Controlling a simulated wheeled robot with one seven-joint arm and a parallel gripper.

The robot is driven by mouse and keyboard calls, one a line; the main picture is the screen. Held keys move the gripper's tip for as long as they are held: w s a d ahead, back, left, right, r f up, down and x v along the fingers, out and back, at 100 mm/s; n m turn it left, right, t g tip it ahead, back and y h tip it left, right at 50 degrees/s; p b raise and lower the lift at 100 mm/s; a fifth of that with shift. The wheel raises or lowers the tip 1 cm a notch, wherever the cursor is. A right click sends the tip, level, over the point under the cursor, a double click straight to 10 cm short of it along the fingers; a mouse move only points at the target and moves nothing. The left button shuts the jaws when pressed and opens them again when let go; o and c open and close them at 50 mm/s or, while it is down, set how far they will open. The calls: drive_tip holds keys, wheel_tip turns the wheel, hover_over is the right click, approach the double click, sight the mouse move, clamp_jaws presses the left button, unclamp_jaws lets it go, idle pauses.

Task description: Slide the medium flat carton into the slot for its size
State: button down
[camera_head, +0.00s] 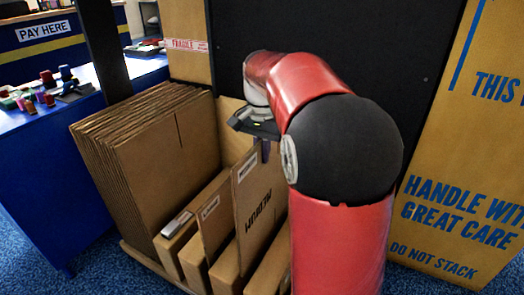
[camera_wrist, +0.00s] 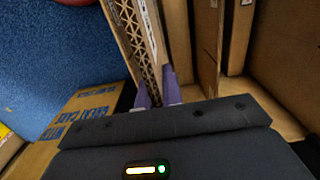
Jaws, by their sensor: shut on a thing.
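The medium flat carton (camera_head: 262,205) is a brown board with dark upside-down lettering that seems to read MEDIUM. It stands upright among the rack's dividers in the head view; its lower part is hidden. My gripper (camera_head: 263,150) is at its top edge, partly hidden by my arm. In the wrist view my gripper's purple fingers (camera_wrist: 157,95) are shut on the carton (camera_wrist: 148,45), seen edge-on with its corrugated edge. The rack (camera_head: 195,262) has several brown dividers with small white labels, too small to read surely. I cannot tell which slot the carton is over or in.
A thick stack of flat cartons (camera_head: 150,150) leans at the rack's left. A large printed carton (camera_head: 450,190) stands at the right. A dark panel (camera_head: 335,50) is behind. A blue counter (camera_head: 35,165) with small coloured items is at the left. Blue carpet (camera_wrist: 50,45) lies open beside the rack.

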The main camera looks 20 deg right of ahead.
drive_tip(key=b, duration=0.9)
hover_over(262, 218)
drive_tip(key=shift+w+d+f, duration=0.1)
drive_tip(key=shift+w+f, duration=0.05)
drive_tip(key=shift+f, duration=1.5)
drive_tip(key=shift+w+d+f, duration=0.1)
drive_tip(key=shift+w+f, duration=0.05)
drive_tip(key=shift+f, duration=1.5)
drive_tip(key=shift+w+f, duration=0.15)
drive_tip(key=shift+f, duration=1.5)
drive_tip(key=shift+f+b, duration=2.2)
drive_tip(key=shift+f, duration=5.2)
drive_tip(key=c, duration=1.5)
unclamp_jaws()
wheel_tip(262, 218, up, 8)
drive_tip(key=shift+p, duration=1.05)
